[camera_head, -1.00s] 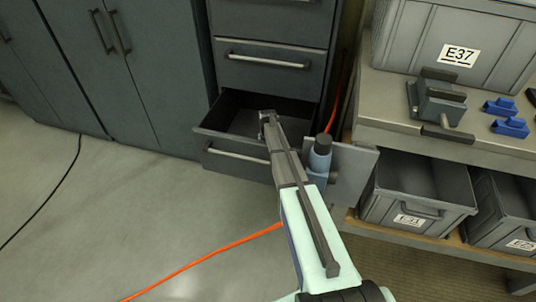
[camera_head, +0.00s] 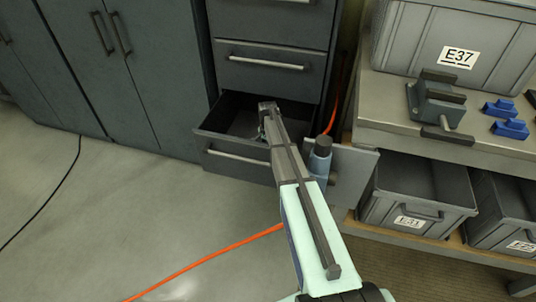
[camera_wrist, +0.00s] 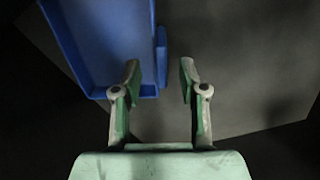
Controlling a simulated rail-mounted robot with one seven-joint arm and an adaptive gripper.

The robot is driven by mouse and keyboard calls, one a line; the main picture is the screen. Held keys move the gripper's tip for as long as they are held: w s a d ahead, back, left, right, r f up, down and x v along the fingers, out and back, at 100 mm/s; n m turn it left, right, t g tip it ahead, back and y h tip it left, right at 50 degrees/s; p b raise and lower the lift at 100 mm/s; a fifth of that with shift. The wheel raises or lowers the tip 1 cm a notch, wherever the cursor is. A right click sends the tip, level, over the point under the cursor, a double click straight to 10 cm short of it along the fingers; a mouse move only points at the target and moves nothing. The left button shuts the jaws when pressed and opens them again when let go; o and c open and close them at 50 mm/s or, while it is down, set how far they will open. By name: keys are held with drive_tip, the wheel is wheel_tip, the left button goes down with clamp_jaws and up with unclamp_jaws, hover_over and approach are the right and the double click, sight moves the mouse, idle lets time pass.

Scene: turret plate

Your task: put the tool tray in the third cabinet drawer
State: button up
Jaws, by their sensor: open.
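The blue tool tray (camera_wrist: 108,45) shows in the upper left of the wrist view, with a raised rim and a narrow tab (camera_wrist: 161,57) on its right side. My gripper (camera_wrist: 160,72) is open, with one finger either side of the tab's line; the left finger overlaps the tray's near corner. I cannot tell whether the fingers touch it. In the head view the open cabinet drawer (camera_head: 222,152) is the lowest one visible, below two shut ones. My arm's end is over its right part and hides the tray there.
A shut drawer (camera_head: 265,62) is just above the open one. To the right stands a workbench (camera_head: 390,112) with a vise (camera_head: 440,103), blue parts (camera_head: 508,125) and a grey bin (camera_head: 455,45). More bins (camera_head: 418,195) sit below. An orange cable (camera_head: 205,262) crosses the floor.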

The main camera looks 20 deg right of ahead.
wheel_tip(320, 180, up, 7)
drive_tip(key=shift+r, duration=0.1)
idle(0.5)
